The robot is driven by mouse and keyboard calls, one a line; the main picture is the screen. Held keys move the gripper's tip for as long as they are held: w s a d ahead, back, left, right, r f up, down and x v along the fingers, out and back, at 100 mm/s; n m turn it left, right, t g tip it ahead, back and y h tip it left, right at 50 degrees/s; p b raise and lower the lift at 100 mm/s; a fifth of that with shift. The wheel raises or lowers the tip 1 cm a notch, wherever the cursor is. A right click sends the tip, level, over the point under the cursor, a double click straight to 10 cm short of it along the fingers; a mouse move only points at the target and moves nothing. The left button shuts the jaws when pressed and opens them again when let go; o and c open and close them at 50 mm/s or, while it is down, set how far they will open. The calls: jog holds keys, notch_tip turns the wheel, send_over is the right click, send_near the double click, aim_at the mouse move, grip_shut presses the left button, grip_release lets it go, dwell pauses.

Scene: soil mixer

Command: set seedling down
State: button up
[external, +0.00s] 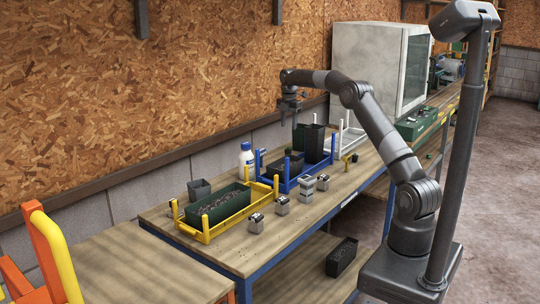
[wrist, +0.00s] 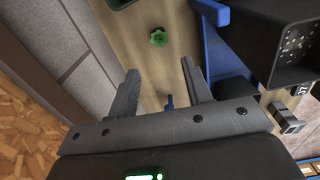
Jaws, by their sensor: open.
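A small green leafy seedling (wrist: 158,38) shows in the wrist view, on the wooden bench top beyond my fingertips. It lies apart from both fingers, and I cannot make it out in the external view. My gripper (wrist: 162,82) is open, with nothing between its two grey fingers. In the external view my gripper (external: 289,106) hangs above the back of the bench, near the blue rack.
A yellow rack (external: 205,238) holds a dark soil tray (external: 219,204). A white bottle (external: 247,160) and a small grey pot (external: 199,189) stand behind. Several small grey blocks (external: 256,223) line the front.

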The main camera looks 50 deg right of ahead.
jog(key=s+a+r+m+t+h, duration=0.1)
jog(key=s+a+r+m+t, duration=0.2)
jog(key=s+a+r+m, duration=0.95)
jog(key=s+a+f+m+t, duration=0.1)
jog(key=s+a, duration=0.3)
jog(key=s, duration=0.6)
jog(key=s+a+f+m, duration=0.2)
jog(key=s+a, duration=0.3)
jog(key=s, duration=0.6)
jog(key=s+a+f+m+t+y, duration=0.1)
jog(key=s+a, duration=0.4)
jog(key=s, duration=0.6)
jog(key=shift+s+a+f+m+t, duration=0.2)
jog(key=shift+f+m+t, duration=0.1)
jog(key=shift+f+m, duration=0.3)
jog(key=shift+o, duration=0.3)
dwell(1.2)
